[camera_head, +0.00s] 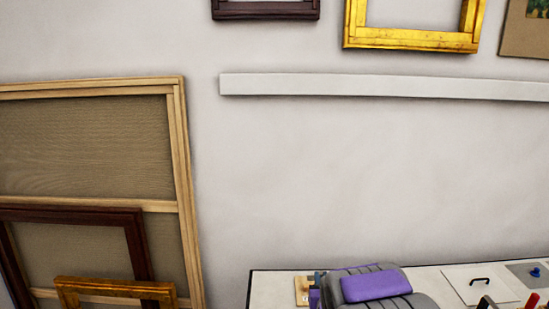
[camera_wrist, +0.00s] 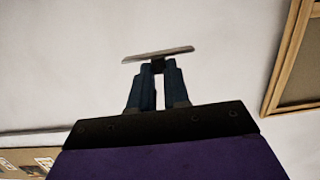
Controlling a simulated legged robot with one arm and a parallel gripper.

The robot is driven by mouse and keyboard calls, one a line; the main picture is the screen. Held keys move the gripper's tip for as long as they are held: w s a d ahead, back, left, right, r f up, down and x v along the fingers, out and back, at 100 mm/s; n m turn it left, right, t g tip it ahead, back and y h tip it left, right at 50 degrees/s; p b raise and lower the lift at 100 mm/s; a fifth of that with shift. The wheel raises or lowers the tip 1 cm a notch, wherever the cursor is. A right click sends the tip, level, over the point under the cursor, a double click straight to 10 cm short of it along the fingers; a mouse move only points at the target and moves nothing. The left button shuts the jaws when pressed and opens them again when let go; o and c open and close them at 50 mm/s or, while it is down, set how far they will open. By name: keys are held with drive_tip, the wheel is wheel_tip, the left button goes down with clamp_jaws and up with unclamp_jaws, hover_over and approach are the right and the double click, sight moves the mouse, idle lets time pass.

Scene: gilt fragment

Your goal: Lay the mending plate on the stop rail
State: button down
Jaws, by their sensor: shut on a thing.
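My gripper (camera_wrist: 158,75) shows in the wrist view with its dark blue fingers close together. It is shut on a thin grey strip, the mending plate (camera_wrist: 150,55), which lies crosswise and slightly tilted at the fingertips. Pale wall fills the view behind the plate, and I see nothing touching it. In the head view my purple and grey arm covers the front of the bench and hides most of the gripper and the plate. A long white rail (camera_head: 380,86) runs along the wall; I cannot tell whether it is the stop rail.
A white bench (camera_head: 275,285) stands below, with a white panel with a black handle (camera_head: 480,283) and a blue knob (camera_head: 536,272) at right. A large wooden stretcher frame (camera_head: 182,190) leans at left with a gilt frame (camera_head: 115,288) before it. More frames hang above.

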drive_tip(key=r+p, duration=0.1)
drive_tip(key=w+r+p, duration=0.1)
drive_tip(key=r, duration=0.1)
drive_tip(key=shift+a+r, duration=0.1)
drive_tip(key=shift+r, duration=0.2)
wheel_tip(320, 180, down, 8)
drive_tip(key=b, duration=0.7)
drive_tip(key=shift+r, duration=0.15)
